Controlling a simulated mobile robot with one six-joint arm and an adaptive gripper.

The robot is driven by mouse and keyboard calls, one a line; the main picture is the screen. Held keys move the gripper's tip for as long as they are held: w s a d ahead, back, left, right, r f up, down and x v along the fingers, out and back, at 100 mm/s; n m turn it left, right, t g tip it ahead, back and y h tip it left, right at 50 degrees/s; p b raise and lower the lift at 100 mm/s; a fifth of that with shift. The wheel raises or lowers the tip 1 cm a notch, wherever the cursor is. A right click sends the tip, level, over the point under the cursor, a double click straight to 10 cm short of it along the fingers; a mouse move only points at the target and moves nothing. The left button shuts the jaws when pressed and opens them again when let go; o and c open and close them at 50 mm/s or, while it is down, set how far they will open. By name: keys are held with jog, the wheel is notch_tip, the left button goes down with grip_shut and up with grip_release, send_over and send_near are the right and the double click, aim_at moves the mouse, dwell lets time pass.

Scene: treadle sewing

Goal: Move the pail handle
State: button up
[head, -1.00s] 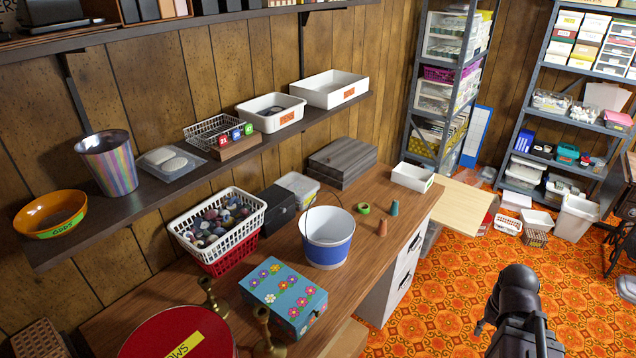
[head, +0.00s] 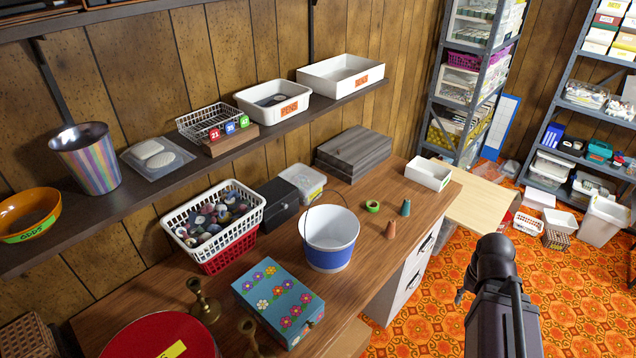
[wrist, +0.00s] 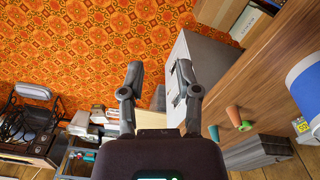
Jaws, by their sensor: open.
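The pail (head: 330,240) is white above with a blue band below, and stands upright on the wooden desk. Its thin wire handle (head: 318,207) arches up over the rim toward the back left. In the wrist view the pail (wrist: 306,84) is cut off at the right edge, and its handle cannot be made out. My gripper (wrist: 158,72) is open and empty, over the floor beside the desk's drawers. In the head view my arm is at the lower right, apart from the pail; the fingertips are not clearly seen there.
The desk (head: 385,200) also bears a flowered blue box (head: 278,300), a white basket (head: 213,222) of spools, a green tape roll (head: 373,206) and two cones (head: 390,229) near the pail. A shelf (head: 130,205) runs above the desk's back. Open floor lies right of the desk.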

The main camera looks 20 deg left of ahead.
jog(key=shift+w+a, duration=0.1)
jog(key=shift+a, duration=0.15)
jog(key=shift+w+a+r, duration=0.1)
jog(key=w+a+r+m+p, duration=0.1)
jog(key=w+a+r+p, duration=0.55)
jog(key=a, duration=0.35)
jog(key=w+a+r+m+p, duration=0.1)
jog(key=w+a+r+p, duration=0.55)
jog(key=a, duration=0.35)
jog(key=w+a+r+p, duration=0.1)
jog(key=a+r+p, duration=0.2)
jog(key=a, duration=0.5)
jog(key=w+a+r+m+h+p, duration=0.1)
jog(key=w+a+r+p, duration=0.1)
jog(key=a, duration=0.6)
jog(key=w+a+r+m+p, duration=0.1)
jog(key=w+a+r+p, duration=0.1)
jog(key=a+r+p, duration=0.3)
jog(key=a, duration=0.4)
jog(key=shift+g, duration=0.3)
